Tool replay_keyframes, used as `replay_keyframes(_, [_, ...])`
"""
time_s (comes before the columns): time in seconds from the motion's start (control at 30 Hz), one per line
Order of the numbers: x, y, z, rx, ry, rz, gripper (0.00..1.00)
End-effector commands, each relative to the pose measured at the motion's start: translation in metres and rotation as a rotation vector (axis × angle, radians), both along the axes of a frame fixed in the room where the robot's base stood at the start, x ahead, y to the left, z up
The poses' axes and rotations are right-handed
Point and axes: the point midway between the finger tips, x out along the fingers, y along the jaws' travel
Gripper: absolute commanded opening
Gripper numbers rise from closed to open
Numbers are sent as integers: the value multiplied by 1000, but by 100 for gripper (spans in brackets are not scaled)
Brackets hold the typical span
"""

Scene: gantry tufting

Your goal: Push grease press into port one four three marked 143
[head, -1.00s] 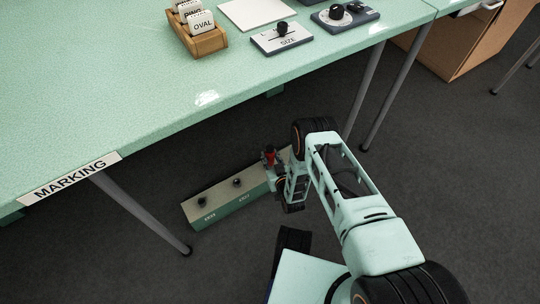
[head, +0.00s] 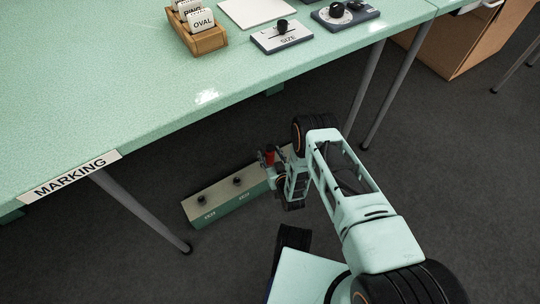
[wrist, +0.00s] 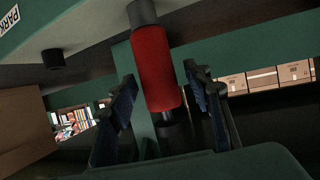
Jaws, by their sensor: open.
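The grease press is a red cylinder with dark ends (wrist: 154,70). In the wrist view it stands between the two fingers of my gripper (wrist: 159,88), which are open with a gap on each side. In the head view the red of the press (head: 270,156) shows beside my gripper (head: 281,171), over the far right part of a long low port block (head: 232,208). The block has dark round ports on top and small labels on its front that are too small to read. My arm hides its right part. I cannot make out a 143 mark.
The green table (head: 110,100) stands over the block, with metal legs (head: 145,215) at left and right. On it are a card box (head: 208,42), a white sheet and control boxes. Dark floor in front is clear. The wrist view shows a PARK label (wrist: 10,19).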

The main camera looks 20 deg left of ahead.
Motion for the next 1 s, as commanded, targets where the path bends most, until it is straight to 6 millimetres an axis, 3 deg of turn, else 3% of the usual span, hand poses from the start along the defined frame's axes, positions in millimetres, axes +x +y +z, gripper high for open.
replay_keyframes(0.5, [1, 0, 79, 1, -2, 0, 46])
replay_keyframes(0.7, [0, 0, 90, 1, -1, 0, 46])
replay_keyframes(1.0, [0, 0, 90, 1, -1, 0, 46])
